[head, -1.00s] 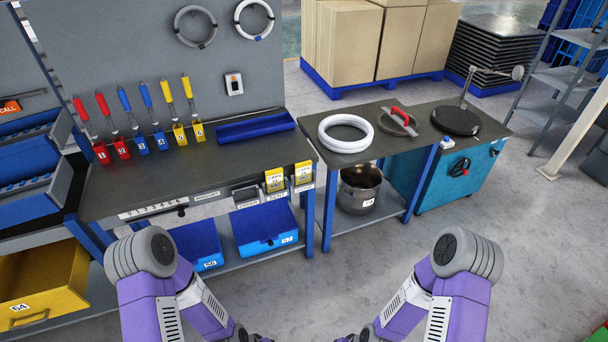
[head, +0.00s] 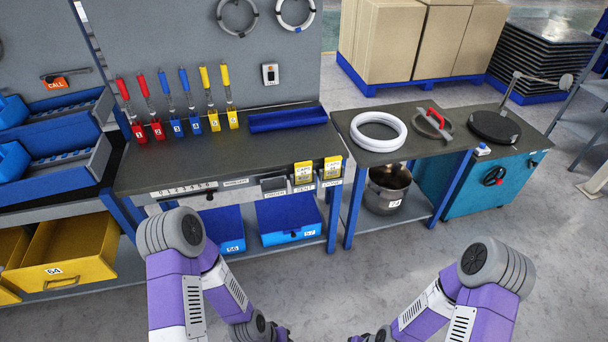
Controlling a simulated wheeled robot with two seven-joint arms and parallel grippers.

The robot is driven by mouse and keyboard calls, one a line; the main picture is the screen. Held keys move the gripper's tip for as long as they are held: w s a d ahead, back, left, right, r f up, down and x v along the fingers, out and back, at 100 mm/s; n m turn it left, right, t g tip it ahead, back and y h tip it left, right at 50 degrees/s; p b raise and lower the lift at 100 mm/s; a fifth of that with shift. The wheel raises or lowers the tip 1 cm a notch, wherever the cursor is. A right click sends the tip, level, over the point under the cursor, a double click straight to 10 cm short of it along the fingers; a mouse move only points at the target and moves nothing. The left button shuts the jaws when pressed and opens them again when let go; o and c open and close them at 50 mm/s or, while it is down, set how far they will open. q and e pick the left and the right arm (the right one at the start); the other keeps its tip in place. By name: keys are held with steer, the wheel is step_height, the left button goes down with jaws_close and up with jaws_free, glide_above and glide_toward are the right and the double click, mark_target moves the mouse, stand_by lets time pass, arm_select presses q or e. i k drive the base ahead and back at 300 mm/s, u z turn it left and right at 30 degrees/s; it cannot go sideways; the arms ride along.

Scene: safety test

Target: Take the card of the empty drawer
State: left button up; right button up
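A yellow drawer marked 64 (head: 75,252) stands pulled open at the lower left. The part of its inside that I see looks bare. Part of another yellow drawer (head: 10,262) shows at the left edge. My two arms come in at the bottom, apart from the bench.
Blue boxes 56 (head: 222,229) and 57 (head: 289,220) stand under the workbench (head: 235,155). Red, blue and yellow-handled tools line its back. To the right, a side table holds a white ring (head: 379,131), with a pot (head: 388,190) below. The floor in front is clear.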

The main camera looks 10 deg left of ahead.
mark_target(332, 165)
steer(key=z, duration=0.7)
steer(key=i, duration=1.05)
